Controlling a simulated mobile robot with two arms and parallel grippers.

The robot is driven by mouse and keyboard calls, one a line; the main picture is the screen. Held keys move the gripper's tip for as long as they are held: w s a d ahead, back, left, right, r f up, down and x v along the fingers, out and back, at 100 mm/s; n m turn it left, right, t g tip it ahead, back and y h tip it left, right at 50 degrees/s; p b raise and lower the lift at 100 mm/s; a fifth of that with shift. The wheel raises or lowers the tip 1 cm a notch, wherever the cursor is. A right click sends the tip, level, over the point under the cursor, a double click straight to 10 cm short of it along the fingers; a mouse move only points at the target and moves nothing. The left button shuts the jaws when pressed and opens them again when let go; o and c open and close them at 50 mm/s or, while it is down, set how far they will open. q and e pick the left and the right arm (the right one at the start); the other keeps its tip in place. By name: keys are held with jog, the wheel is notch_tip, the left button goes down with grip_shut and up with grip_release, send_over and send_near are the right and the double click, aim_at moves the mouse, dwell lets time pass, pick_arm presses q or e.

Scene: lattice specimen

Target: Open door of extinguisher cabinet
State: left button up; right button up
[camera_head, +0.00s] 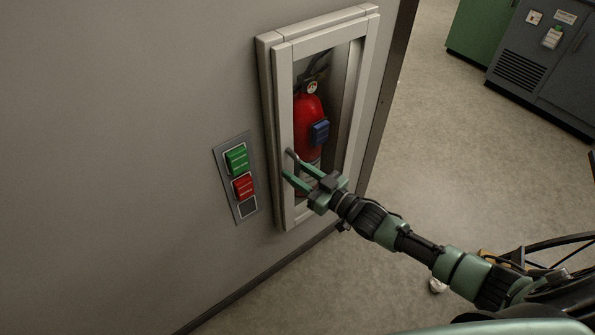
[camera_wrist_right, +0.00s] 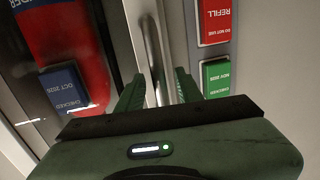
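The extinguisher cabinet (camera_head: 266,90) is a pale frame on the grey wall. Its glazed door (camera_head: 283,95) looks shut, with a red extinguisher (camera_head: 308,122) behind the pane. A metal bar handle (camera_head: 290,154) sits low on the door's left side. My right gripper (camera_head: 293,168) is at this handle with its fingers apart. In the right wrist view, the handle (camera_wrist_right: 152,45) rises between the two green fingers of my right gripper (camera_wrist_right: 160,85), with gaps visible beside it. Whether a finger touches it I cannot tell. My left gripper is not in view.
A wall panel (camera_head: 219,160) with a green tag (camera_head: 236,159) and a red tag (camera_head: 243,187) is left of the cabinet. A blue tag (camera_head: 320,133) hangs on the extinguisher. Grey and green floor cabinets (camera_head: 545,60) stand far right. The floor (camera_head: 430,130) between is clear.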

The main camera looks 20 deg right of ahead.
grip_shut()
dwell(1.4)
